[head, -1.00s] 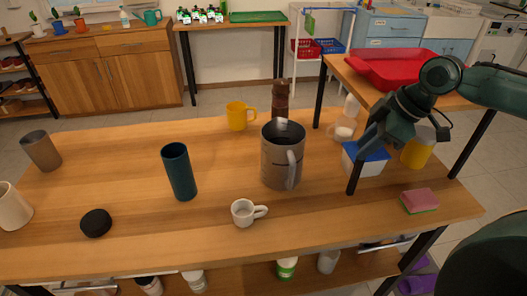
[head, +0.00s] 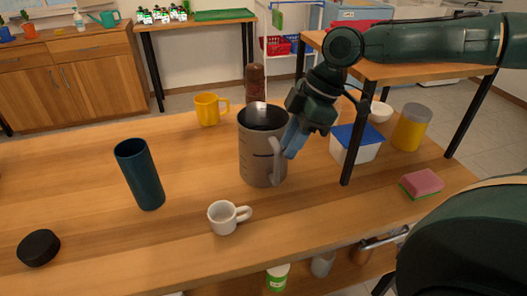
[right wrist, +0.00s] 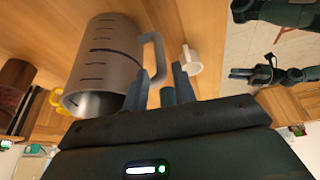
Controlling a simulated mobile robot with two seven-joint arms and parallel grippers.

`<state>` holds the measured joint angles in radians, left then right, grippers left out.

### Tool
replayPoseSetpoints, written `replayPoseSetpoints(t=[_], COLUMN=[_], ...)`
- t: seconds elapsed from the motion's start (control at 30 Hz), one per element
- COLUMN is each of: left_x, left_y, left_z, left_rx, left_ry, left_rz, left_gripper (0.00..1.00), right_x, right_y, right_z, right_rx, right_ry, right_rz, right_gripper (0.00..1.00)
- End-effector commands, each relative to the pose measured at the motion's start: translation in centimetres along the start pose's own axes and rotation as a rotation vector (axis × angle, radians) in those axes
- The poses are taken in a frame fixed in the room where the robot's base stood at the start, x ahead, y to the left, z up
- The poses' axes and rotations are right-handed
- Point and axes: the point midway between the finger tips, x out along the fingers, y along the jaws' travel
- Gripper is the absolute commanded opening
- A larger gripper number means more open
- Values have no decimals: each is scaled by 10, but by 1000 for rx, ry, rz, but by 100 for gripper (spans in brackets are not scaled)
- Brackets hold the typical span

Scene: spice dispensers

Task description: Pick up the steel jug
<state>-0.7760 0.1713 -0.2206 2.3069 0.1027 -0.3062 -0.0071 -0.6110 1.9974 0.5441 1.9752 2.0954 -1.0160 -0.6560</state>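The steel jug (head: 258,155) is a grey metal jug with dark measuring marks, upright on the wooden table, its handle on the right. It also shows large in the right wrist view (right wrist: 105,52). My right gripper (head: 288,145) is at the handle side of the jug. In the right wrist view its two fingers (right wrist: 162,75) are apart, with the lower handle close to or between their tips; I cannot tell if they touch. My left gripper (right wrist: 240,73) appears small in the right wrist view, away from the jug; its opening is unclear.
A white mug (head: 223,217) stands in front of the jug and a yellow mug (head: 207,110) behind it. A brown grinder (head: 255,83) stands behind the jug. A dark teal cup (head: 138,175) is left. A blue-lidded box (head: 355,143) and a sponge (head: 421,183) are right.

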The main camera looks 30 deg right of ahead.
Motion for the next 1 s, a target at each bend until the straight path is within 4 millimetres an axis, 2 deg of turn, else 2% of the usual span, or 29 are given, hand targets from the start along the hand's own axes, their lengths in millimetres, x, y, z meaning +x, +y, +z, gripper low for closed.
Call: replayPoseSetpoints(t=[0.13, 0.4, 0.7, 1.0], left_x=[0, -5, -7, -7], left_y=[0, -2, -2, -3], left_z=[-3, 1, -6, -3], left_rx=[3, 8, 12, 13], left_ry=[17, 28, 47, 40], left_rz=[-1, -7, -7, -8], left_gripper=[36, 36, 36, 36], right_x=[12, 50, 54, 54], right_y=[-1, -2, -1, -1], right_z=[-1, -5, -6, -6], right_rx=[-2, -2, -1, 0], right_ry=[-2, -3, 0, 0], right_rz=[-1, 0, 2, 2], right_gripper=[27, 27, 27, 4])
